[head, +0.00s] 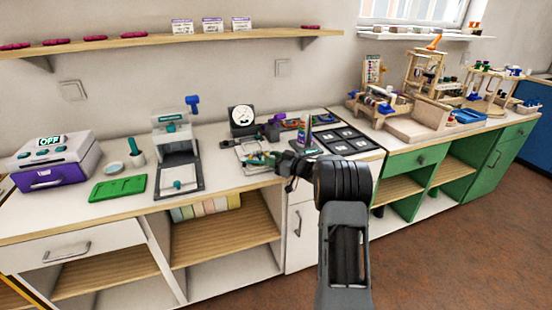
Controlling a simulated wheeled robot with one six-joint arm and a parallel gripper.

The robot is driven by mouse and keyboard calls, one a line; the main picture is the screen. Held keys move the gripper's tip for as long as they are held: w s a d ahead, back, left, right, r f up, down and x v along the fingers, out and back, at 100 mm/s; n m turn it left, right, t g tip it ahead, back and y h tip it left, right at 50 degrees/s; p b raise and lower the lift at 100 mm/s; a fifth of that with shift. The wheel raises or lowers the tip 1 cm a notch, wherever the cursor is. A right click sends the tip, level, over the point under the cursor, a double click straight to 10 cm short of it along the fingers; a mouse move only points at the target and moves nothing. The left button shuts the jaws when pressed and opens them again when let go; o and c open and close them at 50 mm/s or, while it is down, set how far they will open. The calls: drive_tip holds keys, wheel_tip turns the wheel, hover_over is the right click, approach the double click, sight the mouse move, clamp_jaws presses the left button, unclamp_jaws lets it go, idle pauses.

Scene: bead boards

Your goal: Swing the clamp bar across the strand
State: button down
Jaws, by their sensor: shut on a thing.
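My gripper (275,161) reaches left over the middle of the white counter, low above a small pale bead board (248,150). Its fingers are shut on a small green part (261,159) at the board, which appears to be the clamp bar. The fingers cover part of it, and its exact angle is too small to tell. The strand cannot be made out at this size. My wrist hides the right side of the board.
A press with a blue knob (178,143) and a green tray (118,188) are to the left. A dark compartment tray (345,141) lies to the right. A wall shelf (150,41) hangs above.

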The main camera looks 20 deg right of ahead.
drive_tip(key=shift+a+r, duration=0.15)
drive_tip(key=shift+r, duration=0.1)
drive_tip(key=c, duration=1.2)
unclamp_jaws()
drive_tip(key=shift+c, duration=0.2)
drive_tip(key=shift+o, duration=0.7)
drive_tip(key=shift+w+a, duration=0.1)
drive_tip(key=shift+a, duration=0.1)
drive_tip(key=shift+o, duration=0.5)
drive_tip(key=shift+d+f, duration=0.1)
drive_tip(key=shift+s+d+f, duration=0.1)
drive_tip(key=shift+s+d, duration=0.3)
drive_tip(key=shift+d, duration=0.05)
drive_tip(key=v, duration=1.3)
drive_tip(key=shift+p, duration=0.35)
drive_tip(key=shift+a, duration=0.1)
